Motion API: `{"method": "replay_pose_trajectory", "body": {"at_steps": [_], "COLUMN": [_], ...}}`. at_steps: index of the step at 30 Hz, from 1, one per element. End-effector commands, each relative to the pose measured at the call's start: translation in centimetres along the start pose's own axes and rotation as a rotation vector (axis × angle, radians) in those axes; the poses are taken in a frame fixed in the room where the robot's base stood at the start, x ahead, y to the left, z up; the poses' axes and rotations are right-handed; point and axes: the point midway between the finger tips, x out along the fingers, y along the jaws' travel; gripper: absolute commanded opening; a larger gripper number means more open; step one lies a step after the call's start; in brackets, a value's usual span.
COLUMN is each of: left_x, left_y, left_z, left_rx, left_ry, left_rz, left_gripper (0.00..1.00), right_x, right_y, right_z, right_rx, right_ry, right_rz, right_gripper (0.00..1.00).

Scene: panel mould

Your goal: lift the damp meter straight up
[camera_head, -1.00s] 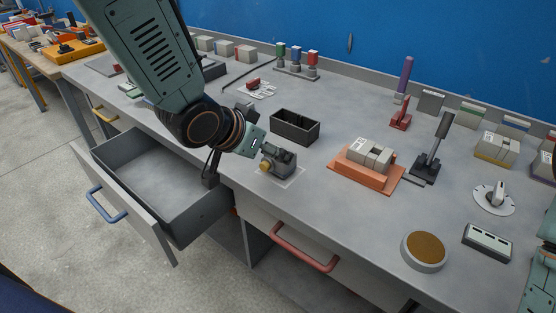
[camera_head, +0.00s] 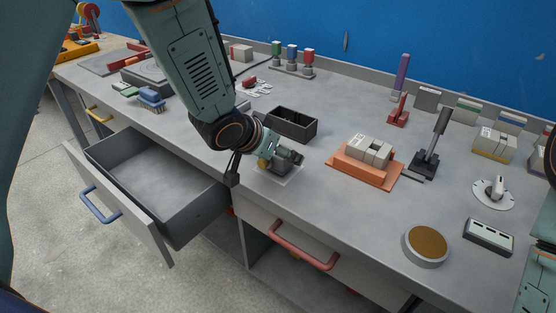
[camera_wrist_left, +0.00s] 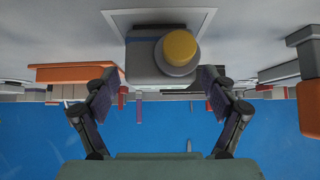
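The damp meter, a small grey block with a yellow knob, is at my left gripper (camera_head: 284,153) in the head view. Its yellow knob (camera_head: 263,163) shows there, while the gripper covers much of its body. My right gripper is out of view.
A black open bin (camera_head: 293,125) stands just behind the gripper. An orange tray with grey blocks (camera_head: 365,163) is to the right. A drawer (camera_head: 140,180) is open at the left front. The bench right of the square is clear up to the round brown-topped disc (camera_head: 425,244).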

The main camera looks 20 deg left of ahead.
Motion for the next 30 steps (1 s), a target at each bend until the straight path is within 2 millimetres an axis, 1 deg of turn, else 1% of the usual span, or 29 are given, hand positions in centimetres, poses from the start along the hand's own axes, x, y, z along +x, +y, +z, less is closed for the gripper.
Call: {"method": "replay_pose_trajectory", "body": {"at_steps": [1,2,25,30], "left_x": [-0.01,-0.01,-0.04,-0.06], "left_y": [0.0,0.0,-0.01,-0.03], "left_z": [0.0,0.0,-0.03,-0.15], "left_rx": [0.0,0.0,0.0,0.001], "left_ry": [0.0,0.0,0.001,0.004], "left_rz": [0.0,0.0,0.0,0.0], "left_gripper": [0.8,0.77,0.12,0.11], "right_x": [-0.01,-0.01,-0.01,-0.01], "right_y": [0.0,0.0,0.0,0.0], "right_z": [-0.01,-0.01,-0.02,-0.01], "right_rx": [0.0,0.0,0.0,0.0], "right_ry": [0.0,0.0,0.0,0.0], "right_rz": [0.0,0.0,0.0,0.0], "right_gripper": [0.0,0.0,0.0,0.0]}}
